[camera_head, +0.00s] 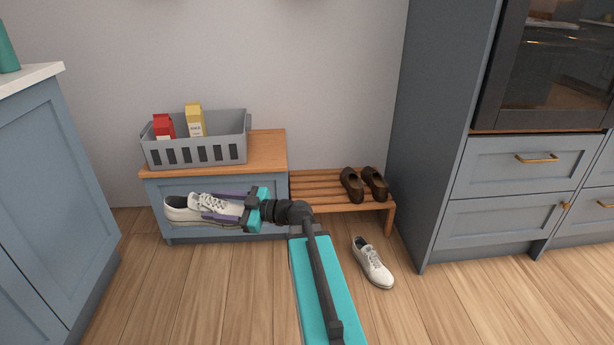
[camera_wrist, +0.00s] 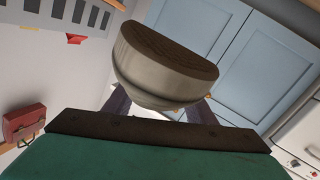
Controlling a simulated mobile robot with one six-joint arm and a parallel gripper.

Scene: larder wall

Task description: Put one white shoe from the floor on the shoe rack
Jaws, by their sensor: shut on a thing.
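My gripper (camera_head: 230,208) is shut on a white shoe (camera_head: 182,211) and holds it in the air in front of the low blue cabinet. In the wrist view the held shoe (camera_wrist: 150,72) shows its pale side and brown sole between the fingers. A second white shoe (camera_head: 373,264) lies on the floor, in front of the wooden shoe rack (camera_head: 318,192). The rack is a low slatted bench with two dark brown shoes (camera_head: 362,184) at its right end. Its left part is bare, though my arm hides some of its front.
A grey basket (camera_head: 196,152) with a red and a yellow carton stands on the low blue cabinet (camera_head: 157,191), left of the rack. A tall blue-grey cabinet (camera_head: 432,130) with an oven borders the rack on the right. Open wooden floor lies in front.

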